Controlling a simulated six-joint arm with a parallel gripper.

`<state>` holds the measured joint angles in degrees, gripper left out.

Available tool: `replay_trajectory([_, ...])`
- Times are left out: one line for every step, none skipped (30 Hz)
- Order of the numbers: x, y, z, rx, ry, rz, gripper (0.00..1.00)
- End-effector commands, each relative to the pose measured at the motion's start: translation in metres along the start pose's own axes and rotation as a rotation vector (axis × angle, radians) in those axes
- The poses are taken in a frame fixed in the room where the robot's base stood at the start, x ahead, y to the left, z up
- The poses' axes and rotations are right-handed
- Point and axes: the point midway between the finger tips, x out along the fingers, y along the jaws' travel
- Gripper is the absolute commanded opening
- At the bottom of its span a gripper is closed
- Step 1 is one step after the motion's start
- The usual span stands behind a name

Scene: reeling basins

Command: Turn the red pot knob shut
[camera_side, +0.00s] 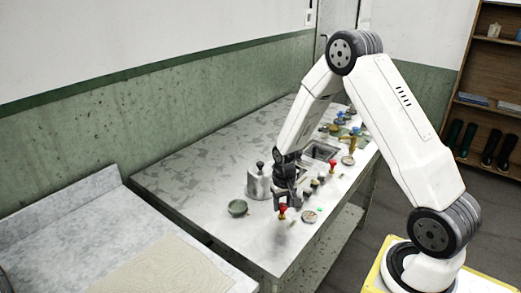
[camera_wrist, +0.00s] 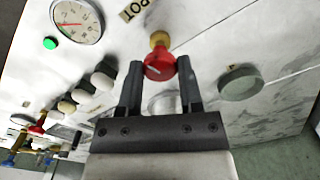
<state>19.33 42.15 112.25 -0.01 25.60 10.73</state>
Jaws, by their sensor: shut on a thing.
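The red pot knob (camera_wrist: 159,68) sits on a brass stem beside a label reading "POT" (camera_wrist: 138,9) in the wrist view. A pale line marks its face. My gripper (camera_wrist: 158,75) has one finger on each side of the knob and is shut on it. In the side view the red knob (camera_side: 282,211) shows just below my gripper (camera_side: 284,200), near the front end of the bench. The exact contact of the fingertips is hard to see there.
A dial gauge (camera_wrist: 77,20) and a green light (camera_wrist: 50,43) lie left of the knob. Several pale knobs (camera_wrist: 84,95) stand in a row. A green bowl (camera_side: 238,208) and a metal canister (camera_side: 258,184) stand close by on the bench (camera_side: 190,200).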

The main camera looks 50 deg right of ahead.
Motion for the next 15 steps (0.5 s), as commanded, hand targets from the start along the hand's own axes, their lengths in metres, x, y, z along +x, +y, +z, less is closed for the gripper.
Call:
replay_trajectory([-0.0004,0.0,-0.0001,0.039,0.0,0.0,0.0])
replay_trajectory([-0.0004,0.0,-0.0001,0.063,0.0,0.0,0.0])
replay_trajectory([-0.0004,0.0,-0.0001,0.093,0.0,0.0,0.0])
replay_trajectory([-0.0004,0.0,-0.0001,0.114,0.0,0.0,0.0])
replay_trajectory([-0.0004,0.0,-0.0002,0.133,0.0,0.0,0.0])
replay_trajectory([-0.0004,0.0,-0.0001,0.157,0.0,0.0,0.0])
replay_trajectory([-0.0004,0.0,-0.0001,0.175,0.0,0.0,0.0])
replay_trajectory([-0.0004,0.0,-0.0001,0.189,0.0,0.0,0.0])
replay_trajectory([-0.0004,0.0,-0.0001,0.208,0.0,0.0,0.0])
replay_trajectory([-0.0004,0.0,-0.0001,0.22,0.0,0.0,0.0])
replay_trajectory([-0.0004,0.0,-0.0001,0.232,0.0,0.0,0.0])
replay_trajectory([-0.0004,0.0,-0.0001,0.243,0.0,0.0,0.0])
replay_trajectory([-0.0004,0.0,-0.0001,0.251,0.0,0.0,0.0])
replay_trajectory([-0.0004,0.0,-0.0002,0.258,0.0,0.0,0.0])
replay_trajectory([-0.0004,0.0,-0.0002,0.265,0.0,0.0,0.0])
